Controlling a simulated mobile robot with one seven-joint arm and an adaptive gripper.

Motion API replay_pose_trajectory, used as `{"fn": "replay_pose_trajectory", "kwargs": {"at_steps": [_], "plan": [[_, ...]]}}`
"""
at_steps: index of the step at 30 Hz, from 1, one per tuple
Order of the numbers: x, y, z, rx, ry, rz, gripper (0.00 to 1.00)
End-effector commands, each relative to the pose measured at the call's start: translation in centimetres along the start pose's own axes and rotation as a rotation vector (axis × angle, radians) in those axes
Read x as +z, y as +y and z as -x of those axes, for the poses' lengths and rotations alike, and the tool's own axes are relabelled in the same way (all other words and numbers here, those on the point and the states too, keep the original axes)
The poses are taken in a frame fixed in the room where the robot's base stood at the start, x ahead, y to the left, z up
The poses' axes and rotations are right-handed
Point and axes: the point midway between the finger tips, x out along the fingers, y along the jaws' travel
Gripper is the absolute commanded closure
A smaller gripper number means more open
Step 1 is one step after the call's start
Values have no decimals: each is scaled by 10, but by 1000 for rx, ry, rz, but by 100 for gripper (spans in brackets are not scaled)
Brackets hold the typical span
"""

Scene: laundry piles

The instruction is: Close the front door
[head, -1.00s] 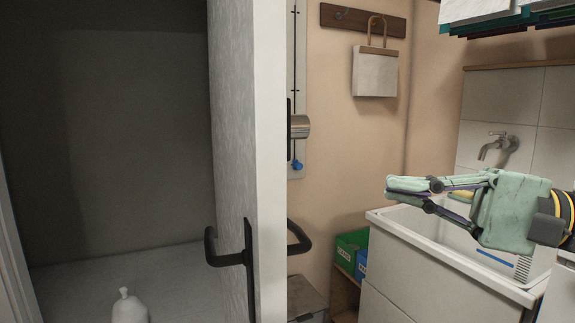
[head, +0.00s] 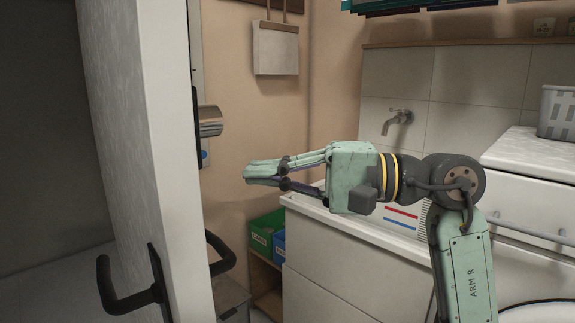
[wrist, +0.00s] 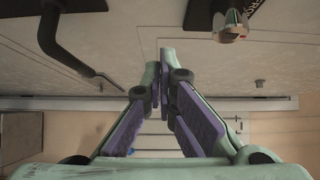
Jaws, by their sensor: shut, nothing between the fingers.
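The front door (head: 125,130) stands open at the left of the head view, its pale edge towards me. Dark handles (head: 125,290) stick out on both sides of it. The door's face (wrist: 130,30) fills the upper part of the wrist view, with a dark handle (wrist: 70,55) at upper left and a metal knob (wrist: 232,22) at upper right. My gripper (head: 247,174) is shut and empty, to the right of the door's edge in the head view. Its fingertips (wrist: 158,65) point towards the door in the wrist view; whether they touch it I cannot tell.
A white sink cabinet (head: 335,265) with a wall tap (head: 397,120) stands behind my arm. Green (head: 266,232) and blue (head: 279,247) boxes sit on a low shelf. A grey basket (head: 556,112) stands on the right counter.

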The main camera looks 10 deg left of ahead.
Motion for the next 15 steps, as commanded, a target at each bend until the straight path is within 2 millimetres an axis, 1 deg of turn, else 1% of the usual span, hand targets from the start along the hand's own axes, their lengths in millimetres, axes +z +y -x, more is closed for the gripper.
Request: {"fn": "replay_pose_trajectory", "kwargs": {"at_steps": [1,6,9,15], "plan": [[1,-3,-12,1,-3,0,100],[2,-3,-45,1,-3,1,100],[15,-2,-55,0,-1,0,100],[26,-1,-67,-1,1,-1,100]]}}
